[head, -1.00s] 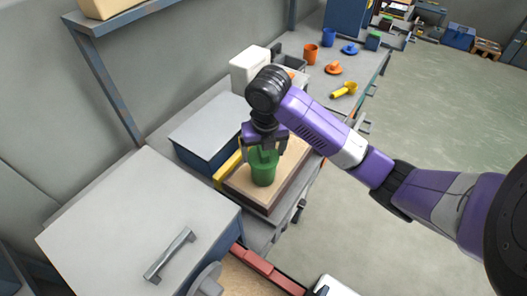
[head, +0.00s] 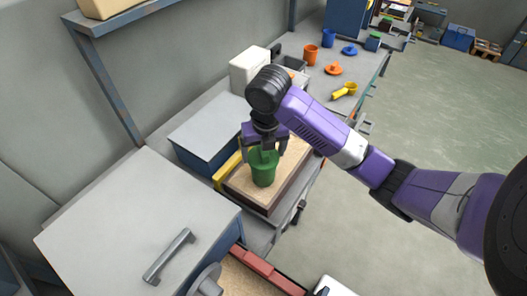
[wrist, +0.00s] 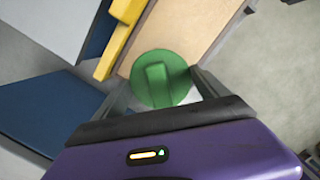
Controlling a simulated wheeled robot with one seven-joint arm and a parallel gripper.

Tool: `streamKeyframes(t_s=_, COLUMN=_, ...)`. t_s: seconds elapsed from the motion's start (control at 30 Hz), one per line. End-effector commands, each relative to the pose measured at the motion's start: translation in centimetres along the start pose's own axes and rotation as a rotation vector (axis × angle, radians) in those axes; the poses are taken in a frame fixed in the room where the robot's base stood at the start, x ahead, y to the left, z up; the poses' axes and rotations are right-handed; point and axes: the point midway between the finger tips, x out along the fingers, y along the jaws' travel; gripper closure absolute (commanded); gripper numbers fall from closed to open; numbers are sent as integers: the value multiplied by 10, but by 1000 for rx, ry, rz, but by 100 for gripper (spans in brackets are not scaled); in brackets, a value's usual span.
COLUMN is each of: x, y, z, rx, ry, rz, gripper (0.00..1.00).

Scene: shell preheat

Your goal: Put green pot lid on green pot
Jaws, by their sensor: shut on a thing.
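The green pot (head: 263,174) stands upright on a light wooden-topped block, directly under my gripper (head: 265,155). The green pot lid (wrist: 178,72) shows from above in the wrist view as a round disc with a raised bar handle. My gripper is shut on the lid, with one finger on each side of it. The lid is at the pot's mouth in the head view, partly hidden by the fingers. I cannot tell whether it touches the rim all round. The pot's body is hidden below the lid in the wrist view.
A yellow piece (head: 228,170) and a blue box with a grey top (head: 210,127) stand close left of the block. A large grey cabinet (head: 130,225) is nearer. Orange (head: 311,53) and blue (head: 328,38) cups and a yellow scoop (head: 345,90) are on the far bench.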

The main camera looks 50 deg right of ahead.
Motion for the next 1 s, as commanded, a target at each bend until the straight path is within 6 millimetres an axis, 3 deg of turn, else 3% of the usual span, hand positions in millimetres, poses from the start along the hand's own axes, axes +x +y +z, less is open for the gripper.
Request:
streamKeyframes(t_s=0.67, x=12, y=0, z=-2, rx=0, ry=0, rz=0, gripper=56)
streamKeyframes(t_s=0.7, x=11, y=0, z=-2, rx=0, ry=0, rz=0, gripper=8)
streamKeyframes(t_s=1.0, x=10, y=0, z=-2, rx=0, ry=0, rz=0, gripper=7)
